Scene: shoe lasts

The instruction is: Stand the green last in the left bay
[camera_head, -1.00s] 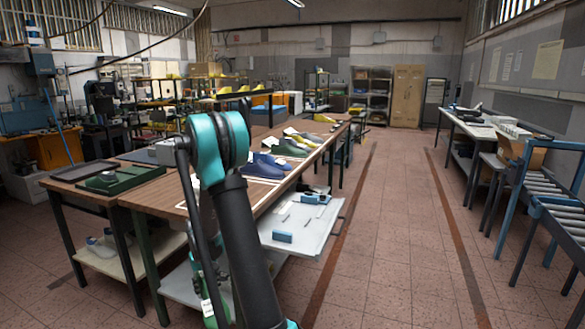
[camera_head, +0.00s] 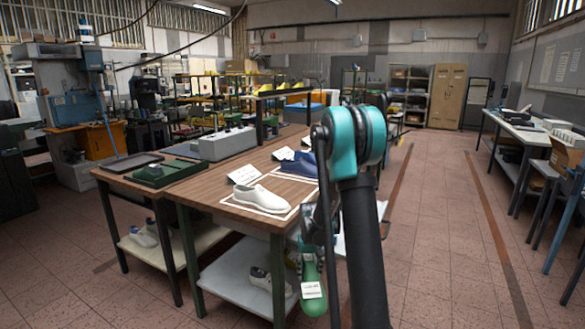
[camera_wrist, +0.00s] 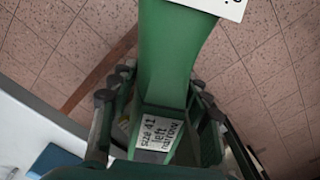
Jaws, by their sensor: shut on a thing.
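The green last (camera_head: 313,290) hangs beside the right end of the near table, below the tabletop, with a white label on it. In the wrist view the green last (camera_wrist: 170,60) runs up between the fingers of my gripper (camera_wrist: 155,100), which is shut on it. A label on it reads "size 41 left narrow". In the head view my gripper is mostly hidden behind my arm. White lines (camera_head: 228,203) mark an area on the tabletop; a white last (camera_head: 262,198) stands in it beside a card (camera_head: 244,174). I cannot tell which bay is the left one.
A blue last (camera_head: 300,166) with cards stands further back on the wooden table (camera_head: 215,190). A green tray (camera_head: 165,173) and a grey box (camera_head: 222,145) are at left. Lasts lie on the lower shelf (camera_head: 238,280). The aisle floor (camera_head: 440,230) is clear at right.

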